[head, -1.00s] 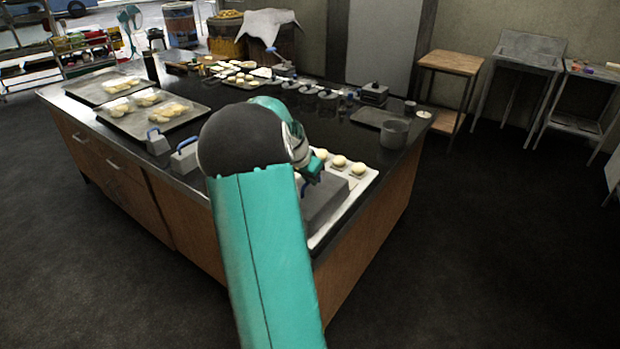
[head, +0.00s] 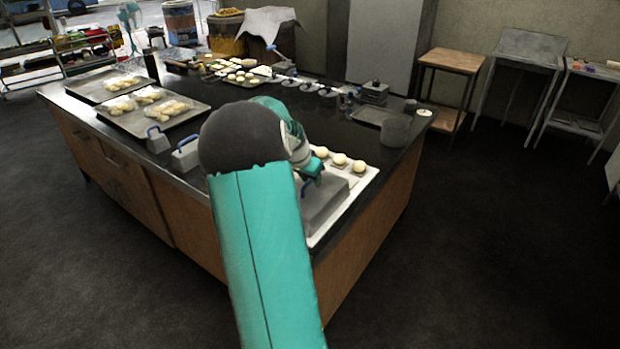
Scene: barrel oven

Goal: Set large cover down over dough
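The large cover (head: 322,203) is a grey box with a blue handle (head: 306,187) on top. It sits level over the near part of a pale tray (head: 369,176) at the counter's right front corner. Several round dough pieces (head: 339,159) show uncovered on the tray behind the cover; any dough under it is hidden. My gripper (head: 311,177) is right at the blue handle, above the cover. My arm hides part of the cover's left side. The fingers are too small and dark to tell whether they are closed on the handle.
Two small grey covers with blue handles (head: 185,155) stand left of my arm. Trays of dough (head: 150,118) lie further left. A grey pot (head: 396,131) stands behind the tray. More utensils line the counter's back. The floor to the right is clear.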

